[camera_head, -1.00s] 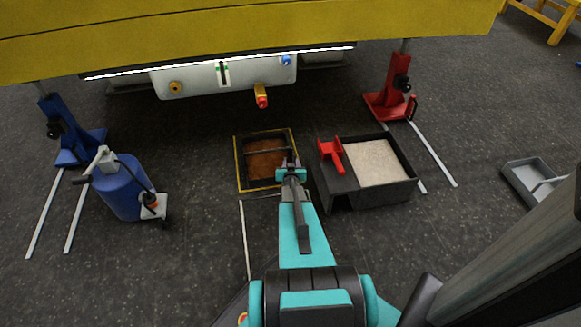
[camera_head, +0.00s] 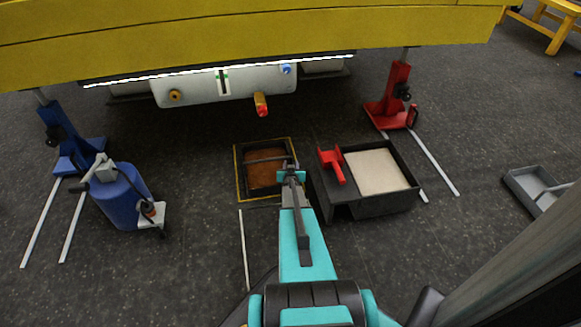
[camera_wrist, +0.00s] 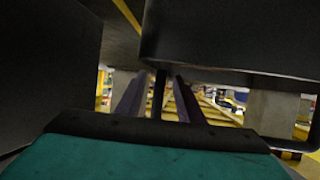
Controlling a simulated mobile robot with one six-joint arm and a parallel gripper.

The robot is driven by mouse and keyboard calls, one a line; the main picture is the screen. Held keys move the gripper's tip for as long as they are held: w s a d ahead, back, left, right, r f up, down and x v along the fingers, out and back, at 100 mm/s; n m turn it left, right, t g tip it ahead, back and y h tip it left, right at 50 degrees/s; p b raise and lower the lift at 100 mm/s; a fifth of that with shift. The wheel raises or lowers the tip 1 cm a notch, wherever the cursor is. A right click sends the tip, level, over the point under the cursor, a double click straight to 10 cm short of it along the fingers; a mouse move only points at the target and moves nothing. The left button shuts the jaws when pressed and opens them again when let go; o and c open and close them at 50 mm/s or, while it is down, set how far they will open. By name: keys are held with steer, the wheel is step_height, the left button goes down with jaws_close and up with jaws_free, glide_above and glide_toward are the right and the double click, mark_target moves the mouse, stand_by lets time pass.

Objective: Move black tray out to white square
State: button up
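The black tray (camera_head: 244,180), with brown material inside and a dark handle bar (camera_head: 265,160) across it, sits within a yellow floor outline in the head view. My gripper (camera_head: 291,168) is at the tray's right side, near the right end of the bar. In the wrist view my gripper (camera_wrist: 158,95) has its two dark fingers apart. A thin dark bar stands between them with gaps on both sides, so it looks open. A white floor line (camera_head: 243,250) runs below the tray; the rest of any white square is hidden by my arm or unclear.
A black bin (camera_head: 375,207) with pale material and a red piece (camera_head: 331,165) stands close right of my gripper. A blue cylinder (camera_head: 122,196) stands left. A blue stand, a red stand (camera_head: 398,95) and the yellow boom (camera_head: 250,35) lie beyond. Floor left of the tray is clear.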

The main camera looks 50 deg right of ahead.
steer(key=shift+c, duration=0.3)
jaws_close()
stand_by(1.1)
